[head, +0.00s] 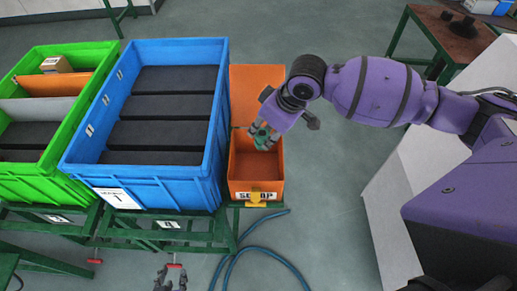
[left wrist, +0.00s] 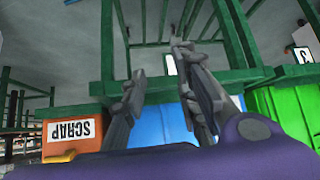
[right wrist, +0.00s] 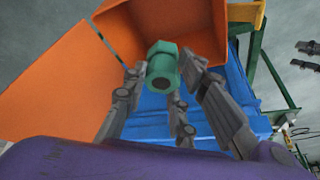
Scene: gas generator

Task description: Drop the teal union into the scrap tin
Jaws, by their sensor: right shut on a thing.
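The teal union (head: 261,139) is between the fingers of my right gripper (head: 262,131), over the mouth of the orange scrap tin (head: 242,186). In the right wrist view the union (right wrist: 162,66) is a hex-ended green fitting with a dark bore, and the fingers (right wrist: 160,85) are shut on it. The tin (right wrist: 175,22) shows behind it there, with its raised orange lid or flap. How far the union is above the tin floor is hard to tell. My left gripper (head: 171,279) is open and empty at the bottom edge; its parted fingers (left wrist: 158,65) show in its wrist view.
A large blue crate (head: 150,197) with dark compartments stands directly left of the tin, and a green crate (head: 45,183) further left. Green frames (head: 110,226) carry them. A blue hose (head: 262,246) lies on the floor. A white cabinet (head: 385,195) is at right.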

